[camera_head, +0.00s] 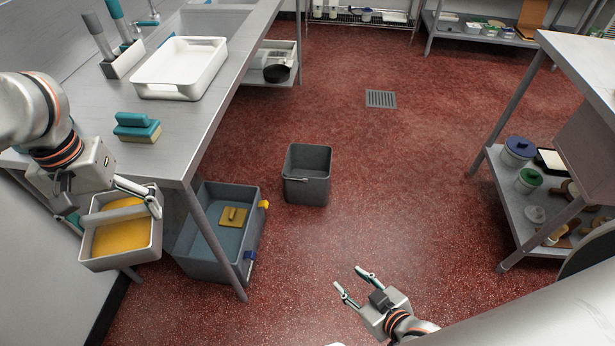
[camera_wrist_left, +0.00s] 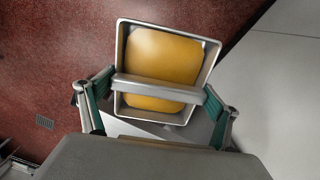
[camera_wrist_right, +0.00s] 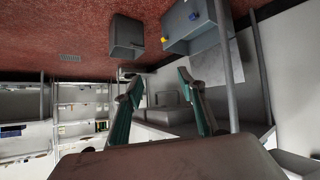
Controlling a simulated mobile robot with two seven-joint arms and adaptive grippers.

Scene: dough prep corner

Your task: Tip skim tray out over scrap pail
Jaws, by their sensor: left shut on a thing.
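The skim tray (camera_head: 97,256) is a grey rectangular tray with a yellow-orange mass inside, at the left of the head view. The tray looks roughly level. The scrap pail (camera_head: 307,190), a dark grey square bucket, stands upright on the floor, right of the table and apart from the tray. My right gripper (camera_head: 350,278) is open and empty over the floor.
A grey bin (camera_head: 215,265) with bluish contents and a yellow block stands between tray and pail, beside a table leg. The steel table (camera_head: 170,165) holds a teal-handled sponge (camera_head: 137,127) and a white tub (camera_head: 180,67). Red floor right of the pail is clear.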

